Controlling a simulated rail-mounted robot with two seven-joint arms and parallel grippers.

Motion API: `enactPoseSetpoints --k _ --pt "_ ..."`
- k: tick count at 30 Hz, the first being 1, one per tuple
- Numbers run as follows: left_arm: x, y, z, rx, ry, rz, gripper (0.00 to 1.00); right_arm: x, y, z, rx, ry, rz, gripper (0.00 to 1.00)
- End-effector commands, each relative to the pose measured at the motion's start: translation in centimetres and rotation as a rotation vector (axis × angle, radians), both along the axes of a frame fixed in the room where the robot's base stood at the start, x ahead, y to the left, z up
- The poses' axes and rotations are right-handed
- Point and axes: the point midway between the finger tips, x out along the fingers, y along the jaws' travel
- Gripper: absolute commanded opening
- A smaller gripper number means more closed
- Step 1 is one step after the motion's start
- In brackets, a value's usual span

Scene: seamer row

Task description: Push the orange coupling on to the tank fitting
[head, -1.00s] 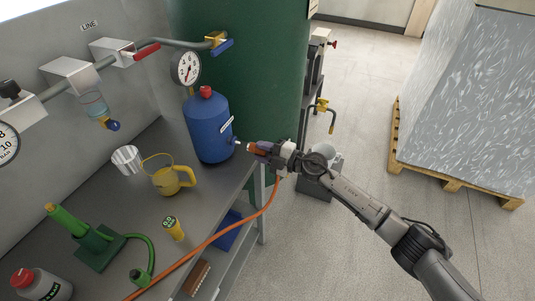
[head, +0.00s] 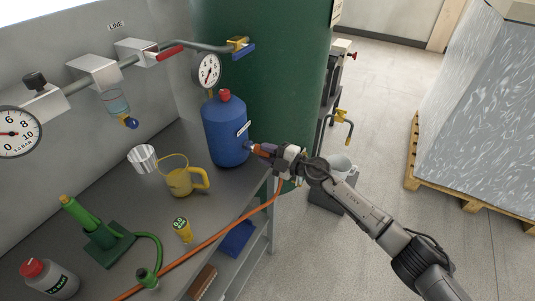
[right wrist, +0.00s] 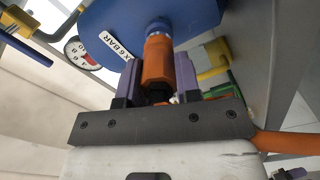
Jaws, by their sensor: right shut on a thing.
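The blue tank (head: 226,135) stands upright at the bench's right end, with its metal fitting (head: 248,146) facing my right arm. The orange coupling (head: 261,150) is on the end of the orange hose. My right gripper (head: 268,152) is shut on it. In the right wrist view the coupling (right wrist: 157,60) lies between the two purple fingers (right wrist: 158,80), in line with the silver fitting (right wrist: 157,27). Its front end meets the fitting; I cannot tell how far it is on. The fingers hide part of the coupling. My left gripper is out of view.
The orange hose (head: 210,242) runs along the bench's front edge. A yellow jug (head: 180,182), a metal cup (head: 142,158), a yellow gauge (head: 181,228) and a green pump (head: 105,240) stand on the bench. A gauge (head: 207,70) hangs behind the tank.

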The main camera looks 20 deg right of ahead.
Motion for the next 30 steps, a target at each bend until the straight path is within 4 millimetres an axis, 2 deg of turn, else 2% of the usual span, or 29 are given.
enactPoseSetpoints --k 30 --pt "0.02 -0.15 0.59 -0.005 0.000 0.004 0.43 0.05 -0.06 -0.03 0.000 0.000 0.000 0.10"
